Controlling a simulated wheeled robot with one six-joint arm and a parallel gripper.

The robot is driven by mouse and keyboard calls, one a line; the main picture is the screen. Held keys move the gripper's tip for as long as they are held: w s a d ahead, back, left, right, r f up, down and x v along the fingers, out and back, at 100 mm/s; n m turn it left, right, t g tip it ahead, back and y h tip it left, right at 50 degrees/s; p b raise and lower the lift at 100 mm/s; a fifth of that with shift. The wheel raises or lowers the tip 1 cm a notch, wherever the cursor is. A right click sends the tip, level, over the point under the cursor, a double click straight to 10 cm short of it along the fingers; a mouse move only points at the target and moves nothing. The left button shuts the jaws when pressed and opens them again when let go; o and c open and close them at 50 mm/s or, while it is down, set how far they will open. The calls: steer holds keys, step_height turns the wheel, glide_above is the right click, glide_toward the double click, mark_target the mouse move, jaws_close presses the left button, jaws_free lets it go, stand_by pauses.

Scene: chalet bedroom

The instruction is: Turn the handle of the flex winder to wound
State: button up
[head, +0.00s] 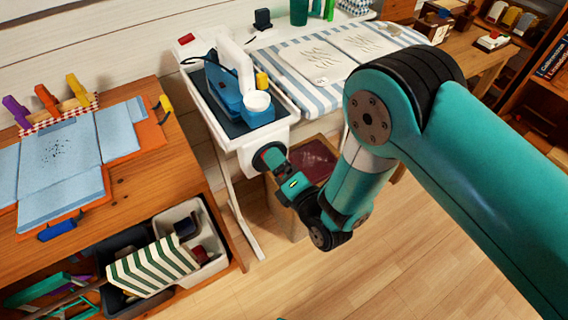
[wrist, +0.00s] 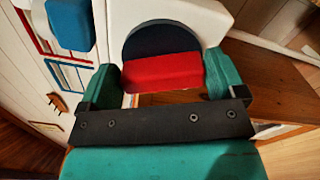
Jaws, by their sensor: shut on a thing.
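The flex winder shows in the wrist view as a dark round disc (wrist: 160,38) on a white end panel, with a red bar handle (wrist: 160,72) across its lower part. My gripper (wrist: 163,80) has one teal finger at each end of the red handle and is shut on it. In the head view my gripper (head: 281,172) reaches the winder (head: 262,157) at the near end of the white ironing station (head: 250,150). The arm hides most of the winder there. No wound mark is readable.
A blue and white iron (head: 228,85) stands in the station's tray beside a striped ironing board (head: 290,85). A wooden table with folded blue cloth (head: 60,155) is at left, with bins (head: 200,235) below. The wooden floor (head: 330,280) in front is clear.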

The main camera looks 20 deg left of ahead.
steer(key=n, duration=0.4)
steer(key=n+p, duration=0.1)
steer(key=shift+s+a+r+n, duration=0.2)
steer(key=shift+a+r+n, duration=0.1)
steer(key=shift+n, duration=0.1)
stand_by(0.4)
steer(key=o, duration=0.6)
steer(key=shift+o, duration=0.2)
steer(key=shift+d, duration=0.1)
